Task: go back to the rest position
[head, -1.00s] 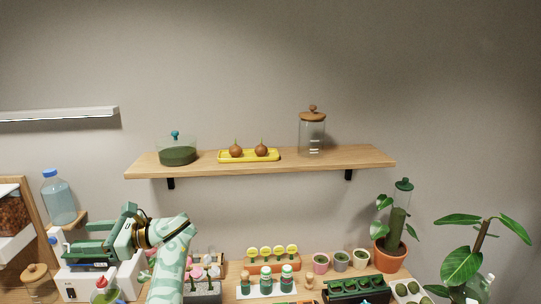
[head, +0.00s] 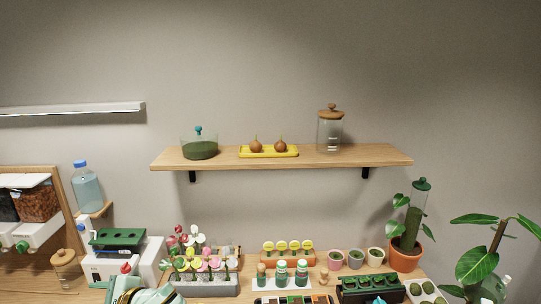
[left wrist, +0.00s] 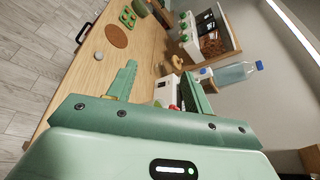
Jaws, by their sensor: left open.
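My left arm shows only at the bottom edge of the head view, left of the middle; its mint-green link is cut off by the frame and its jaws are not clear there. In the left wrist view my left gripper (left wrist: 160,88) is open, its two green fingers apart with nothing held between them. It points over the wooden table (left wrist: 110,65). My right gripper is in neither view.
A white device with a green top (head: 117,238) stands near my left arm, with a jar (head: 65,268) and flower rack (head: 205,265) beside it. A shelf (head: 350,160) holds jars and a yellow tray (head: 268,154). Potted plants stand at right.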

